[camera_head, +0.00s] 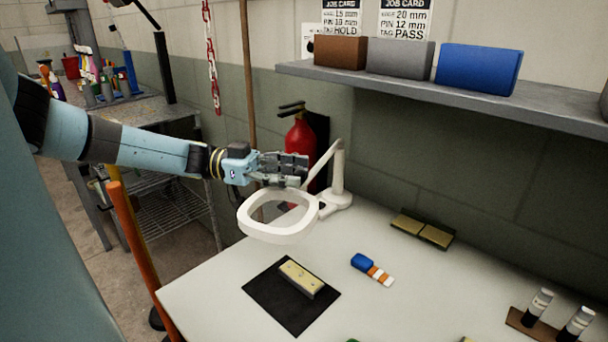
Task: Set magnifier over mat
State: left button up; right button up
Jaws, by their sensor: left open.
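The magnifier (246,221) has a white, rounded ring head on a jointed white arm. Its base stands at the back left of the white table. The head hangs above the table's left edge, up and left of the mat in the picture. The black mat (262,293) lies flat on the table with a pale yellow block (302,278) on it. My left gripper (304,172) is open, just above and behind the ring head. I cannot tell whether its fingers touch the magnifier. My right gripper is not in view.
A blue, orange and white item (371,268) lies right of the mat. Two yellowish pads (421,230) lie at the back, and a rack with vials (537,308) stands at right. A shelf (450,88) with boxes overhangs the back. A red extinguisher (300,136) stands behind the magnifier.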

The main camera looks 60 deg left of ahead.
pick_arm(q)
jog(key=v, duration=0.9)
jog(key=shift+s, duration=0.2)
jog(key=shift+a, duration=0.15)
